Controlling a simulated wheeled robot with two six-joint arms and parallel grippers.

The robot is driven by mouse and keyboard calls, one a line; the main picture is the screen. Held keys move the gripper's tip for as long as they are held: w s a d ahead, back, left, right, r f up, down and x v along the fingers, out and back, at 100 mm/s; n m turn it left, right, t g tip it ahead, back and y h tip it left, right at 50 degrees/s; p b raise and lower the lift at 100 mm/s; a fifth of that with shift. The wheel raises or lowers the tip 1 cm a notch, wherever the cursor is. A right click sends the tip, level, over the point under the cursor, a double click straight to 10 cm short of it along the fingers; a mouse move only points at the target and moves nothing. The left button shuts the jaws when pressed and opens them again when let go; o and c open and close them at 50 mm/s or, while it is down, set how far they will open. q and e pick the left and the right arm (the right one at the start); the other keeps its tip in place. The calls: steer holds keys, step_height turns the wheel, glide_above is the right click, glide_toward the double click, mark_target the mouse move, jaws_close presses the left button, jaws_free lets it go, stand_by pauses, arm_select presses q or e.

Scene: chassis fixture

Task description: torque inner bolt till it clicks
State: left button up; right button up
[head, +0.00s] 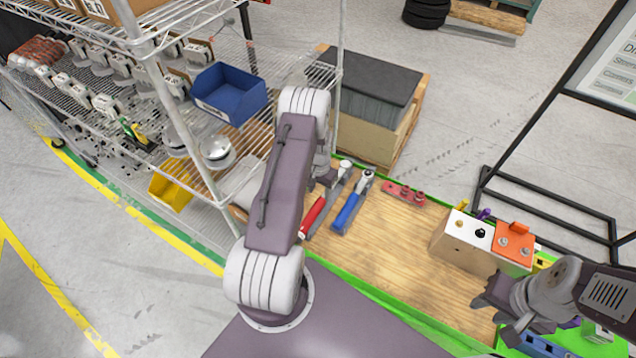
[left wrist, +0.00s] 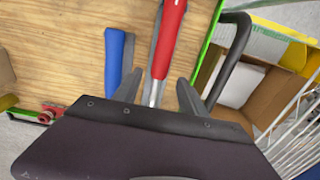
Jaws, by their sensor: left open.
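A wrench with a red handle (head: 313,217) lies on the wooden tabletop, and a wrench with a blue handle (head: 347,213) lies to its right. My left gripper (head: 326,181) is over the red wrench, partly hidden behind my arm. In the left wrist view its open fingers (left wrist: 157,92) stand either side of the red wrench's metal shaft (left wrist: 156,93); I cannot tell whether they touch it. The blue handle (left wrist: 114,62) is outside the fingers. My right gripper (head: 497,312) is open and empty near the table's right end. I cannot make out the inner bolt.
A red holder with sockets (head: 404,194) lies behind the clear middle of the table. A wire shelf (head: 215,185) with a blue bin (head: 228,95) stands close at left.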

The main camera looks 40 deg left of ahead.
mark_target(318, 204)
arm_select(q)
steer(key=shift+s+a+f, duration=0.25)
steer(key=shift+s+f, duration=0.05)
steer(key=shift+f, duration=0.05)
steer(key=shift+d+f+b, duration=0.2)
steer(key=shift+f+b, duration=0.5)
steer(key=shift+f, duration=0.05)
step_height(318, 204, down, 9)
steer(key=b, duration=0.6)
steer(key=shift+r+b, duration=0.1)
steer(key=shift+b, duration=0.3)
steer(key=shift+r, duration=0.1)
jaws_close()
steer(key=shift+r, duration=0.1)
